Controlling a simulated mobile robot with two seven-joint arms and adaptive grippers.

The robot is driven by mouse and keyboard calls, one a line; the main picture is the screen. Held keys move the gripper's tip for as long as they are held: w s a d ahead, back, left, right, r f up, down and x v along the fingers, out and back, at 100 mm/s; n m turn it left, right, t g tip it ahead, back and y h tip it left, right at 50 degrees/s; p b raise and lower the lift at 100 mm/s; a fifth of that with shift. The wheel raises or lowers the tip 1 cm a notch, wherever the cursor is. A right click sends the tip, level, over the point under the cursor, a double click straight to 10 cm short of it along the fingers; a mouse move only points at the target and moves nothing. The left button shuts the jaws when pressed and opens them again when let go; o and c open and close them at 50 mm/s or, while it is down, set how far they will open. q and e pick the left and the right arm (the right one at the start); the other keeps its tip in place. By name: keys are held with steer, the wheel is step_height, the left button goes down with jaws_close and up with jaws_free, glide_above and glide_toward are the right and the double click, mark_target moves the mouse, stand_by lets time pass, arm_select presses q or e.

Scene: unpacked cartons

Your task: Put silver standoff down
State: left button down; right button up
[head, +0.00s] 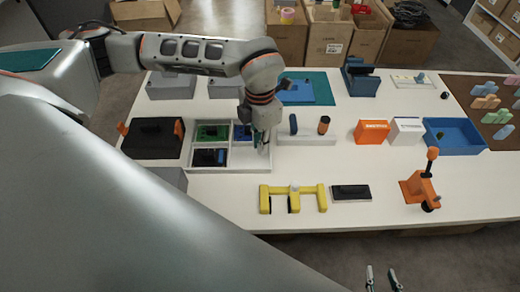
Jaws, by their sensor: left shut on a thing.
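My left gripper (260,143) points down at the right side of a white divided tray (222,171), over or in its right-hand compartments. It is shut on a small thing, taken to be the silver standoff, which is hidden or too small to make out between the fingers. The tray's other compartments hold a green board (212,132), a dark blue-black part (209,157) and a blue part (242,132). My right gripper (383,279) is at the bottom edge, in front of the table, with its fingertips apart and nothing seen between them.
Right of the tray is a white rack (307,140) with a blue and an orange-topped cylinder. A yellow fixture (292,194), a black block (351,193) and an orange stand (418,190) are at the front. A dark box (153,139) stands left. The front-left tabletop is mostly hidden by my arm.

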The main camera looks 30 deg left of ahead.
arm_select(q)
steer(key=shift+f, duration=1.7)
steer(key=shift+f, duration=0.15)
steer(key=c, duration=2.3)
jaws_free()
steer(key=shift+c, duration=0.2)
step_height(320, 180, up, 12)
steer(key=shift+r, duration=0.2)
steer(key=shift+s, duration=0.1)
